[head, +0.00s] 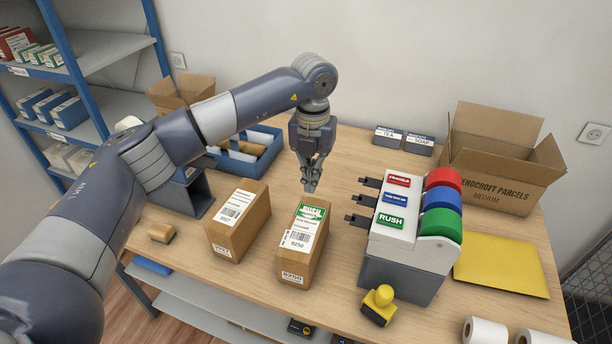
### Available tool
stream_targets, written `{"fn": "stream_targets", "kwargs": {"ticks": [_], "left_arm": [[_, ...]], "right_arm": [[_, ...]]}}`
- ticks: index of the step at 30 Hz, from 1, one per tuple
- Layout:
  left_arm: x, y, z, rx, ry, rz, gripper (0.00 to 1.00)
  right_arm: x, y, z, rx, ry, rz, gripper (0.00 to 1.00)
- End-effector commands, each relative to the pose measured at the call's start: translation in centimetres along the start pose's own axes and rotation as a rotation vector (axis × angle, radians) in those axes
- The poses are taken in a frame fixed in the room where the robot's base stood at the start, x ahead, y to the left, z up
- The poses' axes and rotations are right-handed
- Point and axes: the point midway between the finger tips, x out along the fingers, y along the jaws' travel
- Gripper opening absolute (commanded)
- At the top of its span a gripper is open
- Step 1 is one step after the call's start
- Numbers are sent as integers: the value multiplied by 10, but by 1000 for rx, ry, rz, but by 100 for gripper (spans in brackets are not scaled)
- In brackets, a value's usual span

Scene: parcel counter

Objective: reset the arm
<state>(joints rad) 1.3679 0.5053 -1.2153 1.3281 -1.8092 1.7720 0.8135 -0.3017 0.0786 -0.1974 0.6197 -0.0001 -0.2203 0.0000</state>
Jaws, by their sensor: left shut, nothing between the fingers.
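My left arm comes in from the left and reaches over the counter (345,150). Its gripper (310,186) points down, shut and empty, just above and behind a brown parcel (298,250) with a white label and a green sticker. The fingertips show close to the parcel's far end; I cannot tell whether they touch it. A second brown parcel (236,222) with a white label stands to the left. My right gripper is not in view.
A label dispenser (412,235) with red, blue and green rolls stands right of the parcels. A yellow-handled stamp (378,304), yellow envelope (500,264), open carton (497,170) and blue tray (262,134) are also on the counter. Blue shelving (90,60) stands at left.

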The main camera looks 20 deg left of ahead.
Motion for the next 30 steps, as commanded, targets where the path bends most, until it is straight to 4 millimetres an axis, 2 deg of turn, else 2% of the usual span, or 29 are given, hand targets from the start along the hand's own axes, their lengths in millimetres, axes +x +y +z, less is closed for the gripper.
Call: {"fn": "stream_targets", "kwargs": {"ticks": [1,6,12,30], "left_arm": [[10,0,0,0,1,1,0],[37,0,0,1,2,0,0],[58,0,0,2,0,-1,0],[64,0,0,2,0,0,0]], "right_arm": [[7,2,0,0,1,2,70],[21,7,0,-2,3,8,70],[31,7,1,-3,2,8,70],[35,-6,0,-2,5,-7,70]]}}
